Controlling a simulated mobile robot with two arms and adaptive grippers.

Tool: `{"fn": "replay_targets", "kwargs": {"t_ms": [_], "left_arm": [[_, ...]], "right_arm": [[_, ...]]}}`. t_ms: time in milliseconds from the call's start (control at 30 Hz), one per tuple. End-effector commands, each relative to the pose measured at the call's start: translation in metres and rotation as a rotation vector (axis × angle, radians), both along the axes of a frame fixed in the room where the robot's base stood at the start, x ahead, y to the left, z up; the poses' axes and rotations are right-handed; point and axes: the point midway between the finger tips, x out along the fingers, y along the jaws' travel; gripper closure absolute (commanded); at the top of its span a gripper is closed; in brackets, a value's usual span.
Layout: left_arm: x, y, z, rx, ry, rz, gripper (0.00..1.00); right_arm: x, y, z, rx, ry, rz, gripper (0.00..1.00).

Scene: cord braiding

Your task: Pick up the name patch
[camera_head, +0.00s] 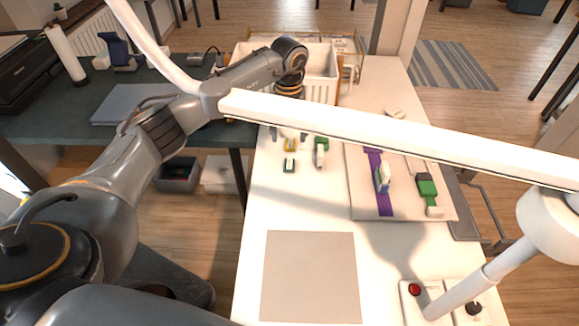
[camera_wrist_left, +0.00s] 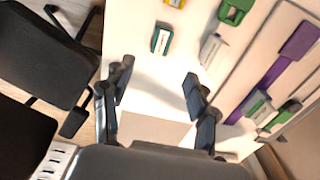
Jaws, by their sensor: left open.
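A small pale patch with a dark teal border, which looks like the name patch (camera_head: 289,166), lies flat on the white table. It also shows near the top middle of the left wrist view (camera_wrist_left: 161,40). My left gripper (camera_head: 288,135) is partly hidden behind a white lamp bar in the head view. In the left wrist view my left gripper (camera_wrist_left: 157,76) is open, its two dark fingers wide apart with nothing between them. The patch lies beyond the fingertips and is not touched. My right gripper is not in view.
Beside the patch are a yellow piece (camera_head: 291,145), a green piece (camera_head: 321,143) and a whitish block (camera_head: 320,159). A board (camera_head: 405,205) with a purple strap (camera_head: 384,202) lies to the right. A white lamp bar (camera_head: 400,135) crosses above. A beige mat (camera_head: 310,275) lies in front.

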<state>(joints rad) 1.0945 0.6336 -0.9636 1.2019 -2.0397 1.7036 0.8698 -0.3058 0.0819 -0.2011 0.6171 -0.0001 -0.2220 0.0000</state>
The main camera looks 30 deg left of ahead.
Motion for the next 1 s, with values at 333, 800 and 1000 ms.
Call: {"fn": "replay_targets", "kwargs": {"t_ms": [333, 800, 1000], "left_arm": [[0.000, -0.001, -0.060, -0.001, 0.000, 0.000, 0.42], [0.003, -0.001, -0.107, -0.001, 0.000, 0.000, 0.42], [0.003, 0.000, -0.111, -0.001, 0.000, 0.000, 0.42]], "right_arm": [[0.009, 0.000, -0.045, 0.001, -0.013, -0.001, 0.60], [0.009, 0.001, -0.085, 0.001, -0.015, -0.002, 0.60], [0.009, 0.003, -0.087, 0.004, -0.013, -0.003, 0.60]]}}
